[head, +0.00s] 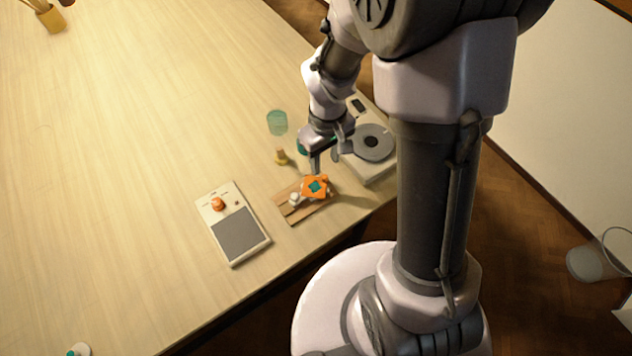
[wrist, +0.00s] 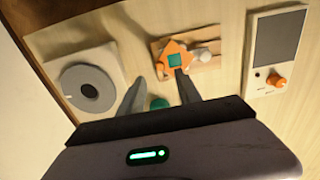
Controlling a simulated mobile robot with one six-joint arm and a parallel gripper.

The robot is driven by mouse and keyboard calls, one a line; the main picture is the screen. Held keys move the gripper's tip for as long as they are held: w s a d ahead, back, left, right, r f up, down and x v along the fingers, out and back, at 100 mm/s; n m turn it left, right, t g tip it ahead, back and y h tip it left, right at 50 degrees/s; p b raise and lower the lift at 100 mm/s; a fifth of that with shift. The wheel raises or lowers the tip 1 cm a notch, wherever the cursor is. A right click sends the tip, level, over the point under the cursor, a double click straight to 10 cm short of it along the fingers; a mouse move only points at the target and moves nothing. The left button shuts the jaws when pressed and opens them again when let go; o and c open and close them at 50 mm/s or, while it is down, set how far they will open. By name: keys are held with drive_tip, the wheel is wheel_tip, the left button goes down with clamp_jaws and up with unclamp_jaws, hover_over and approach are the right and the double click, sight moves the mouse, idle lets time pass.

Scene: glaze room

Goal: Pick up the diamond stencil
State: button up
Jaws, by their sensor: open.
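An orange angular piece (head: 322,180) with a teal square (head: 315,187) at its middle, which looks like the diamond stencil, lies on a small wooden board (head: 291,214). The orange piece (wrist: 169,47) and the teal square (wrist: 176,60) also show in the wrist view. My gripper (head: 331,161) is open and empty, above the table on the far side of the board. In the wrist view my gripper (wrist: 159,77) has its right fingertip overlapping the board's edge just below the teal square; I cannot tell whether it touches. A small white knob-like thing (head: 294,199) sits beside the orange piece.
A device with a grey disc (head: 374,142) stands right of my gripper. A white panel with an orange knob (head: 218,204) lies left of the board. A teal cup (head: 277,122) and a small yellow-brown thing (head: 281,157) stand nearby. The table's left is mostly clear.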

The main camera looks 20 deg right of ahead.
sight(325, 176)
wheel_tip(325, 176, down, 7)
drive_tip(key=shift+r+b, duration=0.2)
drive_tip(key=shift+b, duration=0.7)
drive_tip(key=shift+r, duration=0.1)
clamp_jaws()
